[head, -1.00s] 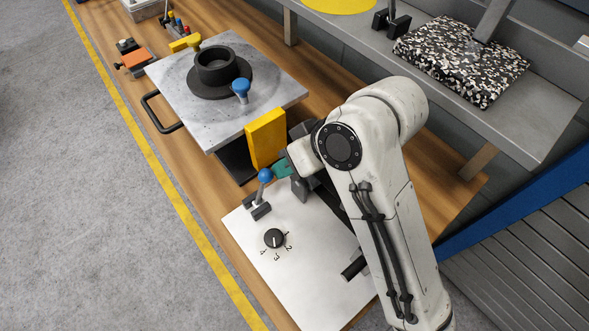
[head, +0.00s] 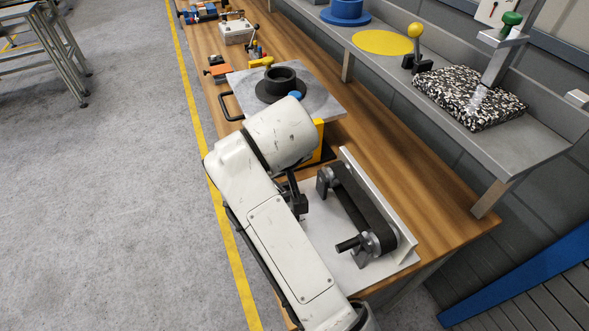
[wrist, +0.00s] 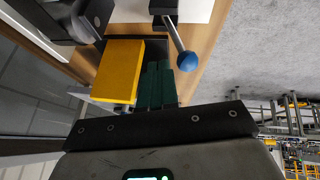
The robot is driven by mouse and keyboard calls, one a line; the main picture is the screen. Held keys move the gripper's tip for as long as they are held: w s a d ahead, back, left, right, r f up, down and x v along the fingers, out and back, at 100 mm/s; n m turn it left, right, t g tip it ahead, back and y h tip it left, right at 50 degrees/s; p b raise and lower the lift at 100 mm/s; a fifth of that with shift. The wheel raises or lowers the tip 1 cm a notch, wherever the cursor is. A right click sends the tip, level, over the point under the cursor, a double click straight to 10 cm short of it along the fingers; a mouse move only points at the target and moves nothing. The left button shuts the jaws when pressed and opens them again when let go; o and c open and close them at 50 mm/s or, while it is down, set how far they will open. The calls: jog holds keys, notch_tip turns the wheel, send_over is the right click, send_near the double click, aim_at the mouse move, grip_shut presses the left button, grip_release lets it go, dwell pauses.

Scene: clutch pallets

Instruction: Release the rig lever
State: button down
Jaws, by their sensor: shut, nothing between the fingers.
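A lever with a blue ball knob (wrist: 187,61) shows in the wrist view, its thin metal rod rising from a dark bracket (wrist: 163,6) on a white plate. My gripper (wrist: 158,68) has dark green fingers, pressed together and empty. In the wrist view the fingertips lie just left of the blue ball; whether they touch it I cannot tell. My arm also hides the fingers in the head view.
A yellow block (wrist: 117,72) stands close left of my fingers. A belt drive (head: 357,208) sits on the white plate (head: 345,277). Beyond are a grey pallet (head: 325,105) with a black ring (head: 281,79). A shelf (head: 530,150) runs along the right.

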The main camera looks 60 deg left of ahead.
jog(key=shift+s+f+p, duration=0.15)
jog(key=shift+s+p, duration=0.3)
jog(key=shift+s, duration=0.5)
